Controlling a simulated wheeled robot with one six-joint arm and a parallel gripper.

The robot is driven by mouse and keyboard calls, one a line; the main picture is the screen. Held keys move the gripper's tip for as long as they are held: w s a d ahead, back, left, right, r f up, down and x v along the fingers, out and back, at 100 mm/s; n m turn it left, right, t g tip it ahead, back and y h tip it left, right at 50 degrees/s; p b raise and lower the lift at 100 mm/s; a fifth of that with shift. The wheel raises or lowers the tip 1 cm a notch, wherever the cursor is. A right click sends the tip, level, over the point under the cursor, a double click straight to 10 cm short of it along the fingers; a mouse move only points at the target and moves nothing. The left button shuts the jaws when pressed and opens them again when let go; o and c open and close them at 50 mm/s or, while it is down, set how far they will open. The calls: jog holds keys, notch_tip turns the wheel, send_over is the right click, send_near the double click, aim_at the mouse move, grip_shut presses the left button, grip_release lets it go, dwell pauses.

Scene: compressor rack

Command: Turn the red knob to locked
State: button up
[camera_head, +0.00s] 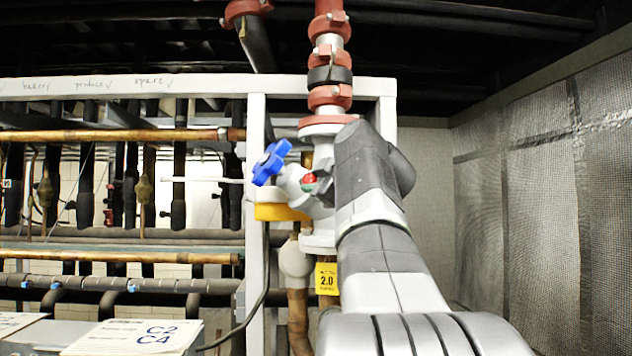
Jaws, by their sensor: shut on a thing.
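The red knob (309,179) is a small red piece on the grey valve body, just right of the blue handwheel (270,162). My gripper (314,186) reaches it from the right, with its dark fingers around the knob and shut on it. A small green spot shows beside the red. The fingers and my arm hide much of the knob, so its turn position and any locked mark cannot be read.
A vertical pipe with red couplings (329,95) rises above the valve. A grey frame post (255,220) stands close at left. A yellow tag (327,279) hangs below. Copper pipes (110,136) run left. A mesh-covered wall (545,190) is at right, with open room before it.

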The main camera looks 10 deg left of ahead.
jog(key=m, duration=0.4)
jog(key=shift+m, duration=0.3)
jog(key=m+p, duration=0.1)
jog(key=m, duration=0.3)
jog(key=shift+m, duration=0.3)
jog(key=m+p, duration=0.1)
jog(key=m, duration=0.4)
jog(key=shift+p, duration=0.35)
jog(key=shift+m+p, duration=0.5)
jog(key=shift+m, duration=1.1)
jog(key=o, duration=1)
jog(key=shift+c, duration=0.2)
jog(key=shift+s, duration=0.1)
jog(key=b+v, duration=0.4)
jog(key=v, duration=0.9)
jog(key=shift+s+d, duration=0.25)
jog(key=shift+d, duration=0.1)
